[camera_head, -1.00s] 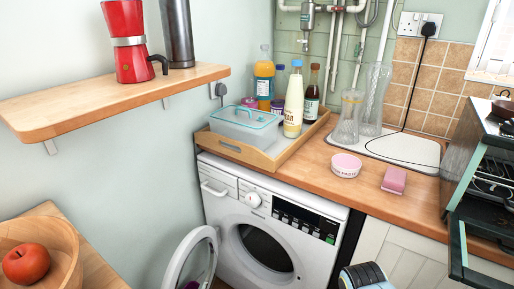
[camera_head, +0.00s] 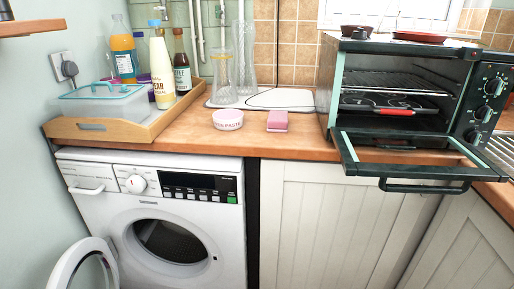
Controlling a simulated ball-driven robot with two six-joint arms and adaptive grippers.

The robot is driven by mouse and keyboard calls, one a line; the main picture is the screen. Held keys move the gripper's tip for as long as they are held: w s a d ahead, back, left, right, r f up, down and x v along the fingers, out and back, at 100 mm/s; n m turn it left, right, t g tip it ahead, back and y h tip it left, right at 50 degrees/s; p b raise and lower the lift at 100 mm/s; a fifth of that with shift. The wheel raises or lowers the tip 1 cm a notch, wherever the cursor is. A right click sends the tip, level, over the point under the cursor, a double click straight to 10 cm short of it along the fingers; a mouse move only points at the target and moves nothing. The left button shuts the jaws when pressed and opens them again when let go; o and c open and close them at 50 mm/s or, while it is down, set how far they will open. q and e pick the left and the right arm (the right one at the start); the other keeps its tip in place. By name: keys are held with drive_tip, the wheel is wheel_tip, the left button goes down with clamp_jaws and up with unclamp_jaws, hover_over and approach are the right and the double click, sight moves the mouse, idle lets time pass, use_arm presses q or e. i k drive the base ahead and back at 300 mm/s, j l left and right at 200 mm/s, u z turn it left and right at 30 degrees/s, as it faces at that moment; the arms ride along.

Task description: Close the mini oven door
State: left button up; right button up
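The mini oven (camera_head: 336,85) stands on the right part of the wooden worktop. It is dark with a green-grey frame, and its control knobs are on the right side. Its door (camera_head: 348,157) is open, folded down to about level and sticking out past the worktop's front edge. The dark door handle (camera_head: 424,187) is along the door's front edge. A wire rack shows inside the oven. Neither of my grippers is in view.
A white washing machine (camera_head: 214,232) with its round door (camera_head: 62,272) open stands at lower left. A wooden tray (camera_head: 110,133) with a box and bottles, a white tub (camera_head: 227,120), a pink sponge (camera_head: 277,121) and glass vases are left of the oven. A red pan (camera_head: 415,37) sits on top.

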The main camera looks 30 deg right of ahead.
sight(487, 171)
drive_tip(key=z, duration=1.7)
